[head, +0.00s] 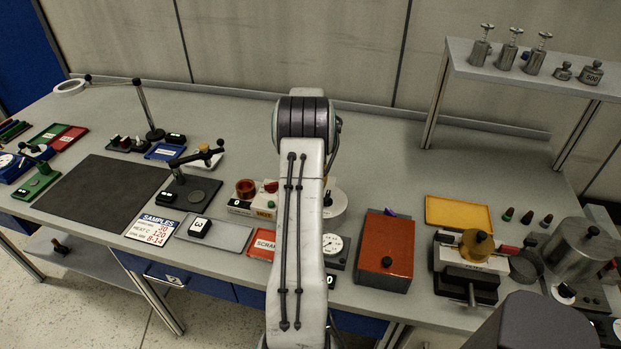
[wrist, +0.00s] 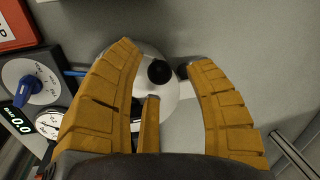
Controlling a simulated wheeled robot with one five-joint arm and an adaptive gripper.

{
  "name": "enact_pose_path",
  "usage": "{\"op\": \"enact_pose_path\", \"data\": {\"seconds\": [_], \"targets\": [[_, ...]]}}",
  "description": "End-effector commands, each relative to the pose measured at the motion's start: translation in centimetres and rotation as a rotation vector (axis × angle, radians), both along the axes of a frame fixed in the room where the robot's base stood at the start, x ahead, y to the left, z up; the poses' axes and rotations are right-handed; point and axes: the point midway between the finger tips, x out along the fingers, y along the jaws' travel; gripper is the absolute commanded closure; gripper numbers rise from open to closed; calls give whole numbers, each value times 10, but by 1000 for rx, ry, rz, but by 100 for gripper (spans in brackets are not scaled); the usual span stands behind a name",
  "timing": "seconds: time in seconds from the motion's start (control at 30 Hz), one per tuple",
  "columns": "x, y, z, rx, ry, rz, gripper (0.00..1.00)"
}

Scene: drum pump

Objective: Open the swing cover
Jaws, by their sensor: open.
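The swing cover appears to be the round pale metal lid (wrist: 176,92) with a black ball knob (wrist: 159,72) in the wrist view. In the head view, a pale round part (head: 335,206) with a dark knob, probably the same lid, shows partly behind my arm. My gripper (wrist: 162,56) is open, with its orange fingers spread on either side of the knob and over the lid. The knob lies between the fingers, and no grip on it shows. Whether any finger touches the lid, I cannot tell. My gripper is hidden behind my arm in the head view.
In the wrist view, a blue-handled dial (wrist: 38,84) and a gauge (wrist: 47,121) with a 0.0 readout stand left of the lid. In the head view, an orange-red box (head: 384,255) stands to the right.

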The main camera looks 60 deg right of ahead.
Motion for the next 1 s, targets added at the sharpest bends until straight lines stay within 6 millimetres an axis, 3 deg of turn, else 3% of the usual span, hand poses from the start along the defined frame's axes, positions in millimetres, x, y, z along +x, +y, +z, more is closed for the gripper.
{"op": "enact_pose_path", "data": {"seconds": [0.53,1.0], "targets": [[1,-2,-11,-1,0,1,51],[1,-2,-11,-1,0,1,93]]}}
